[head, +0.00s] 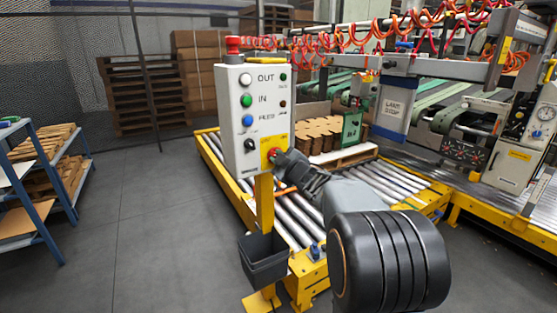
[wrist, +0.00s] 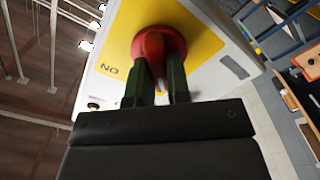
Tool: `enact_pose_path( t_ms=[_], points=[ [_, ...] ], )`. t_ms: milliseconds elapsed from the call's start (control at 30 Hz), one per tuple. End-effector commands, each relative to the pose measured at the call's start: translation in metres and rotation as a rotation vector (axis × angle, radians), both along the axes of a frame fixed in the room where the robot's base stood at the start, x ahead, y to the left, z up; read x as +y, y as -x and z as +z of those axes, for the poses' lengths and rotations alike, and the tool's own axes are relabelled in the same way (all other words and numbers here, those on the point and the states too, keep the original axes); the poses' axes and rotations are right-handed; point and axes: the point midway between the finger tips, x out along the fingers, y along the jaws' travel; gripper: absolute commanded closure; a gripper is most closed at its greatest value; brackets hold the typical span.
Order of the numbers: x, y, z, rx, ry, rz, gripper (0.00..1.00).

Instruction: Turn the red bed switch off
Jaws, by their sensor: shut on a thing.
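The red bed switch (head: 273,154) is a round red knob on a yellow plate at the lower right of the white control box (head: 236,120). In the wrist view the red knob (wrist: 177,39) has a raised grip bar across it. My gripper (wrist: 160,82) has its two dark green fingers shut on this bar, one on each side. In the head view my gripper (head: 281,157) meets the knob from the right and hides part of it. An upside-down label, seemingly ON, shows left of the knob in the wrist view; other lettering is covered.
The box also carries white, green and blue buttons, a black selector (head: 250,144) and a red button on top (head: 233,44). A black bin (head: 263,262) hangs on the yellow post below. The roller conveyor (head: 300,208) lies behind; a blue shelf (head: 40,175) stands left. Floor between is clear.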

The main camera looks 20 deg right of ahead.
Motion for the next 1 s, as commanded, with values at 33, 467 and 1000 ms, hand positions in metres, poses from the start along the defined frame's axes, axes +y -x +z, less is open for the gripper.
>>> enact_pose_path(
  t_ms=[33, 467, 1000],
  points=[
    [0.0, 0.0, 0.0, 0.0, 0.004, 0.001, 1.0],
    [0.0, 0.0, 0.0, 0.0, 0.002, 0.0, 0.57],
    [-0.006, 0.043, 0.003, -0.002, 0.001, -0.004, 0.57]
  ],
)
